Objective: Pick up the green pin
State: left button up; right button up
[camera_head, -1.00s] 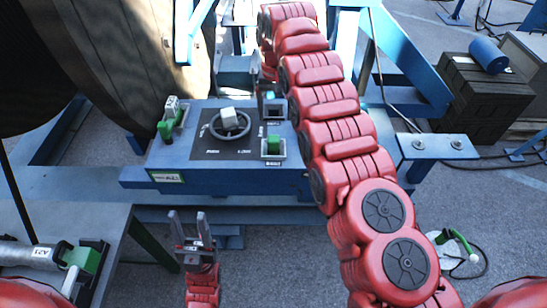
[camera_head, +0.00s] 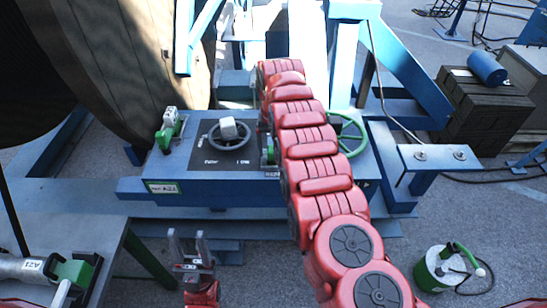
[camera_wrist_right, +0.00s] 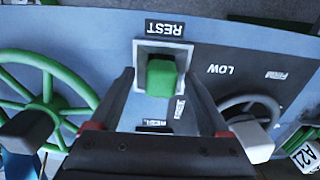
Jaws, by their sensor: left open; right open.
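The green pin (camera_wrist_right: 160,78) stands in a square grey socket under the REST label in the right wrist view. My right gripper (camera_wrist_right: 161,84) is open, with one finger on either side of the pin and no visible grip on it. In the head view my red right arm reaches over the blue panel and hides its gripper. A sliver of green (camera_head: 268,152) shows beside the arm there; I cannot tell if it is the same pin. My left gripper (camera_head: 188,240) is open and empty, low in front of the panel.
A green handwheel (camera_wrist_right: 42,92) and a grey handwheel (camera_wrist_right: 250,108) flank the socket on the blue panel (camera_head: 215,192). A green and white clamp (camera_head: 168,130) sits at the panel's left. A table (camera_head: 100,210) with a grey cylinder (camera_head: 20,268) is at left.

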grip_shut()
dwell(0.3)
jog(key=shift+r, duration=0.1)
jog(key=shift+w+a+r+b, duration=0.1)
jog(key=shift+r+b, duration=0.4)
notch_tip(320, 180, up, 4)
jog(key=shift+f+b, duration=0.1)
jog(key=shift+b, duration=0.45)
notch_tip(320, 180, up, 13)
jog(key=p, duration=1.2)
